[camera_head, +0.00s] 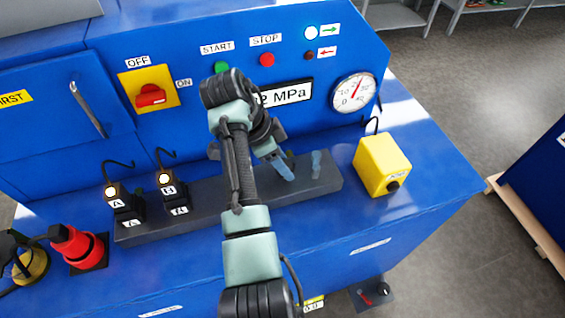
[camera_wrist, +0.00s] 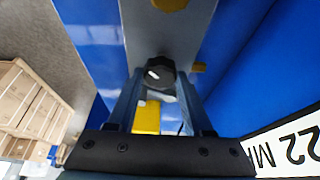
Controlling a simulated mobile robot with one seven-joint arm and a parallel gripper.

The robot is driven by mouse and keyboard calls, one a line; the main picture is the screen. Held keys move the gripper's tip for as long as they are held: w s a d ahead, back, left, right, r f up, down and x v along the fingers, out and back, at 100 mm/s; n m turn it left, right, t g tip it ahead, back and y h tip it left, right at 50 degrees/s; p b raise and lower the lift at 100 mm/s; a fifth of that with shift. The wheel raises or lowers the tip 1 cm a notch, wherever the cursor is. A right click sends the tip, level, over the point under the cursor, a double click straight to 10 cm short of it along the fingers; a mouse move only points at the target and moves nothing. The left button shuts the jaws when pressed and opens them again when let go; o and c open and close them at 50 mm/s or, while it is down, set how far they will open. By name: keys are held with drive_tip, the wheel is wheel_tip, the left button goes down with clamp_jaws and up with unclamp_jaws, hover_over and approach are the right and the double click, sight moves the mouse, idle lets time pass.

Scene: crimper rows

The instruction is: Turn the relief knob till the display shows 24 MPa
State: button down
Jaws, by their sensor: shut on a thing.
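The relief knob (camera_wrist: 159,73) is black with a white mark and sits on a grey block, between my fingertips in the wrist view. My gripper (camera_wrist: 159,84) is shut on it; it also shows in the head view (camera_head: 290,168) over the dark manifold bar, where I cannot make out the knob. The display (camera_wrist: 290,148) reads 22 M, upside down at the right edge of the wrist view.
A round pressure gauge (camera_head: 354,93) is right of the display. A yellow box (camera_head: 382,165) with a black button stands right of the bar. Black plugs (camera_head: 124,203) and a red mushroom-like part (camera_head: 77,246) are at left. A red switch (camera_head: 150,96) is on the panel.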

drive_tip(key=shift+w+m+b, duration=0.1)
drive_tip(key=shift+m+b, duration=0.2)
drive_tip(key=shift+m, duration=0.4)
drive_tip(key=shift+g, duration=0.3)
drive_tip(key=shift+c, duration=1.5)
unclamp_jaws()
drive_tip(key=w+p+v, duration=0.1)
drive_tip(key=p+v, duration=0.4)
drive_tip(key=v, duration=0.8)
drive_tip(key=shift+s, duration=0.5)
